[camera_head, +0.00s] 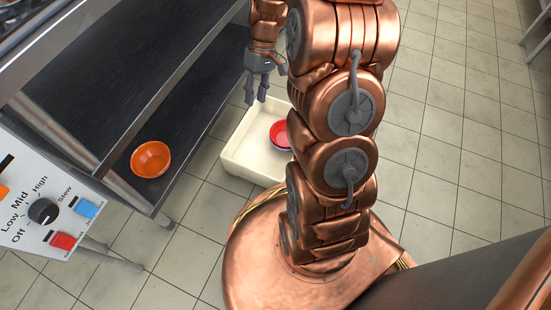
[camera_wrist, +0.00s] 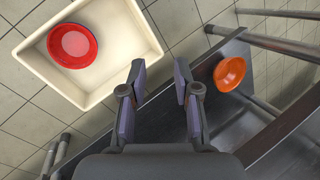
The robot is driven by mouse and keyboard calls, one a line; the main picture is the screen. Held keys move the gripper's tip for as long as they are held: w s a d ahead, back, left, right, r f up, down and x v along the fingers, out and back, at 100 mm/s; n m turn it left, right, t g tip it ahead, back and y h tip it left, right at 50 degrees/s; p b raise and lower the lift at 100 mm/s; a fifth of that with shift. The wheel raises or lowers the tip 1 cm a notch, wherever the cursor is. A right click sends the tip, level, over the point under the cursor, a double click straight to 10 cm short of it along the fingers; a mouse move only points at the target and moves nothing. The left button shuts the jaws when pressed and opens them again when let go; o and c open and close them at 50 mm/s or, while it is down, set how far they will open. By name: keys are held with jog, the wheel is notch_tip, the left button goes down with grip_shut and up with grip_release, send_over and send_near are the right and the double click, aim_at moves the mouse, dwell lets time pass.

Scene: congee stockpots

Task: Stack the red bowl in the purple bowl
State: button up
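A red bowl (camera_head: 280,134) sits in a cream-white bin on the floor, partly hidden by my arm in the head view. In the wrist view the red bowl (camera_wrist: 73,46) shows whole, with a paler pinkish disc inside at its bottom.
An orange bowl (camera_head: 151,159) stands on the dark metal shelf (camera_head: 180,95); it also shows in the wrist view (camera_wrist: 229,74). The cream-white bin (camera_head: 235,158) has raised walls. A control panel (camera_head: 45,200) with a knob is at the left. Tiled floor lies clear at the right.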

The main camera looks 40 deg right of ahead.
jog(key=s+a+r+h, duration=0.1)
jog(key=s+a+r, duration=0.2)
jog(key=s, duration=0.5)
jog(key=s+a+r+h, duration=0.1)
jog(key=s+a+r, duration=0.2)
jog(key=s, duration=0.5)
jog(key=s+a+r+h, duration=0.2)
jog(key=s+a, duration=0.3)
jog(key=s, duration=0.3)
jog(key=shift+r+m+g, duration=0.4)
jog(key=shift+r, duration=0.4)
jog(key=shift+r, duration=0.1)
jog(key=r+p, duration=0.1)
jog(key=s+r+p, duration=0.1)
jog(key=r, duration=0.1)
jog(key=shift+s+p, duration=0.15)
jog(key=shift+p, duration=0.25)
